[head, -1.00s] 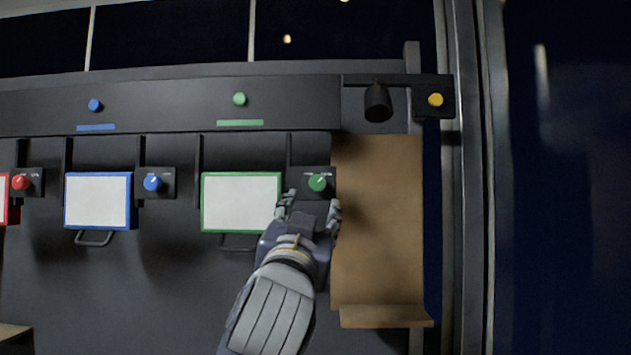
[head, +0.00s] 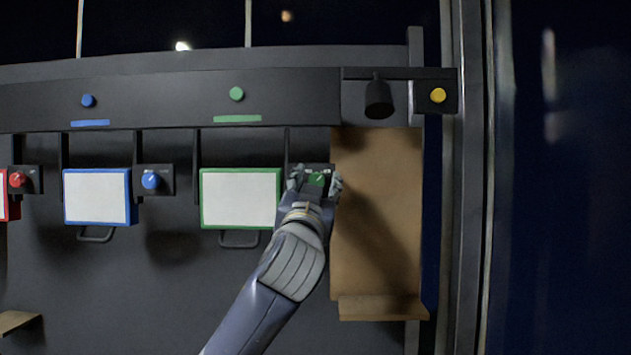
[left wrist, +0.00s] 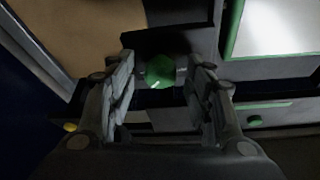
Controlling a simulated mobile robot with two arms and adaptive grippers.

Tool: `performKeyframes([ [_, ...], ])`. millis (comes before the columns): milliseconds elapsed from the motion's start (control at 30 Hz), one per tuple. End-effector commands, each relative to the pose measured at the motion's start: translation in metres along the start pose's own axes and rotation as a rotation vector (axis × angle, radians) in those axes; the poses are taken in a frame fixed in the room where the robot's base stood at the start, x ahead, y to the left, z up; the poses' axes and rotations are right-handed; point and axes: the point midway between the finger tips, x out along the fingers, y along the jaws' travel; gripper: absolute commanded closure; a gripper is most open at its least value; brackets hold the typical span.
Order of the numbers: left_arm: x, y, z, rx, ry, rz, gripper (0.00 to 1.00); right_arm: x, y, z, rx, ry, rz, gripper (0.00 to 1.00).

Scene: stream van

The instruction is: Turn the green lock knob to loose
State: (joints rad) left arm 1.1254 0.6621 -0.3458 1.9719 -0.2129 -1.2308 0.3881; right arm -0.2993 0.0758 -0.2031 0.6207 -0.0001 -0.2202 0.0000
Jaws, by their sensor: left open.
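The green lock knob (head: 317,180) sits on a small dark plate to the right of the green-framed white panel (head: 240,198). My left gripper (head: 316,183) is at the knob, with one finger on each side of it. The plate's small markings are too blurred to read. My right gripper is not in view.
A blue knob (head: 150,181) and a red knob (head: 17,180) sit farther left beside their panels. A green button (head: 237,94) and a yellow button (head: 438,95) are above. A brown board (head: 375,220) with a bottom ledge (head: 383,308) stands just right of the gripper.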

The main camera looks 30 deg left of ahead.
Motion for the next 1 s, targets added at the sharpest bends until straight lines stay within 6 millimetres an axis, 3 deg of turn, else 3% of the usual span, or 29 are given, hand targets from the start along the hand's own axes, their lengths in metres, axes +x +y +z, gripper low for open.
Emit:
performKeyframes([
  [100, 0.000, 0.000, 0.000, 0.000, 0.000, 0.000, 0.52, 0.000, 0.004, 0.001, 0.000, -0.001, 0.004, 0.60],
  [133, 0.000, 0.000, 0.000, 0.000, 0.000, 0.000, 0.57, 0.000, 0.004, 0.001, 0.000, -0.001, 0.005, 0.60],
  [300, 0.000, 0.000, 0.000, 0.000, 0.000, 0.000, 0.95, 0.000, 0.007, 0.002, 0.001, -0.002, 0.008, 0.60],
  [667, -0.001, 0.002, 0.001, -0.027, 0.000, -0.008, 0.96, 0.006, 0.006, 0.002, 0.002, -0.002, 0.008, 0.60],
  [1000, -0.003, 0.005, 0.004, -0.217, 0.000, -0.083, 0.96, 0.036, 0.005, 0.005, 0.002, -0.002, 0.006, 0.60],
])
